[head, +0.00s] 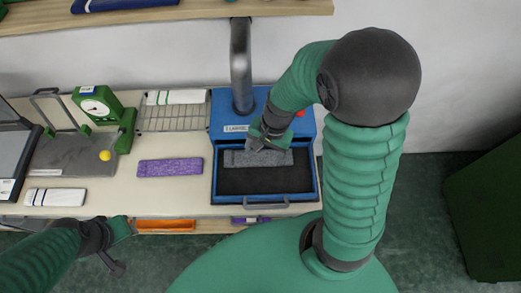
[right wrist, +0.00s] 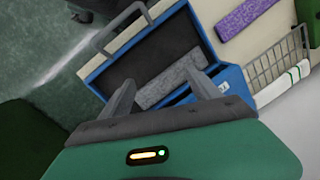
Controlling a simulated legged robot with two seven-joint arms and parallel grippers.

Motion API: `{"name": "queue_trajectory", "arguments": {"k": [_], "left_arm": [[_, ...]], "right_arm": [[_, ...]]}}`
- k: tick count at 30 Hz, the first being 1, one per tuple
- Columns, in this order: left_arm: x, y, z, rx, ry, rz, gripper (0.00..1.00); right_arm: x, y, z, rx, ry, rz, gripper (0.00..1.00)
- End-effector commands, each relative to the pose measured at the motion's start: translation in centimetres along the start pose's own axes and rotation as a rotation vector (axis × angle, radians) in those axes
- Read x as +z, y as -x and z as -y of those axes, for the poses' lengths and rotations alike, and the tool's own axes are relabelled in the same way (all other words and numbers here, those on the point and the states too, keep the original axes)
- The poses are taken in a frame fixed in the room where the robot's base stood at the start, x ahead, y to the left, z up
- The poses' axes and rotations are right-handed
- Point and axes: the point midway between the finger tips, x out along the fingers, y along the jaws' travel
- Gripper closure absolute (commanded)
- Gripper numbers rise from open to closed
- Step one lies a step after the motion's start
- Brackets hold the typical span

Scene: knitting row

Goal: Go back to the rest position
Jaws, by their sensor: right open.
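My right gripper (head: 262,142) is over the back part of an open dark drawer of a blue machine (head: 222,122). In the right wrist view its two fingers (right wrist: 165,95) are spread apart with nothing between them. A grey speckled knitted piece (head: 258,158) lies in the drawer, close to the fingers; it also shows in the right wrist view (right wrist: 172,80). I cannot tell whether the fingers touch it. My left gripper (head: 117,245) hangs low at the front table edge on the left, and its jaw state is unclear.
A purple piece (head: 170,167) lies on the table left of the drawer. The drawer's handle (head: 266,206) sticks out at the front. A shelf (head: 200,14) hangs above.

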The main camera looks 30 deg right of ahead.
Motion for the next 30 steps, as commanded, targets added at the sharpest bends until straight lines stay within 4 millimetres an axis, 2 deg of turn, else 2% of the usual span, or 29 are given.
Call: {"name": "queue_trajectory", "arguments": {"k": [1, 3, 6, 7, 13, 15, 17, 21, 23, 25, 30], "left_arm": [[0.0, 0.0, 0.0, 0.0, 0.001, 0.0, 0.64], [0.0, 0.0, 0.0, 0.0, 0.001, 0.0, 0.64], [0.0, 0.0, 0.0, 0.0, 0.001, 0.0, 0.64], [0.0, 0.0, 0.0, 0.0, 0.001, 0.0, 0.64], [0.0, 0.0, 0.0, 0.0, 0.001, 0.0, 0.64], [0.1, -0.6, 0.0, 0.0, 0.001, 0.0, 0.64], [0.5, -2.0, 0.0, 0.0, 0.001, 0.0, 0.64], [1.6, -6.8, 0.0, 0.0, 0.0, 0.0, 0.64], [2.0, -8.2, 0.0, 0.0, 0.0, 0.001, 0.64], [2.1, -8.5, 0.0, 0.0, 0.0, 0.001, 0.64], [1.8, -7.7, 0.0, 0.0, 0.001, 0.0, 0.64]], "right_arm": [[1.8, 1.1, 0.4, 0.014, 0.285, -0.057, 0.28], [3.4, 2.2, 0.7, 0.039, 0.642, -0.133, 0.28], [4.3, 2.9, 1.0, 0.063, 0.924, -0.194, 0.28], [4.3, 3.0, 1.0, 0.066, 0.957, -0.2, 0.28], [4.0, 2.9, 0.9, 0.068, 0.969, -0.201, 0.28], [3.9, 2.3, 0.8, 0.067, 0.967, -0.201, 0.28], [3.9, 1.0, 0.6, 0.067, 0.966, -0.201, 0.28], [3.7, -3.9, -0.1, 0.07, 0.966, -0.201, 0.28], [3.6, -5.3, -0.3, 0.07, 0.965, -0.201, 0.28], [3.6, -5.6, -0.3, 0.07, 0.965, -0.201, 0.28], [3.6, -4.8, -0.1, 0.069, 0.964, -0.201, 0.28]]}}
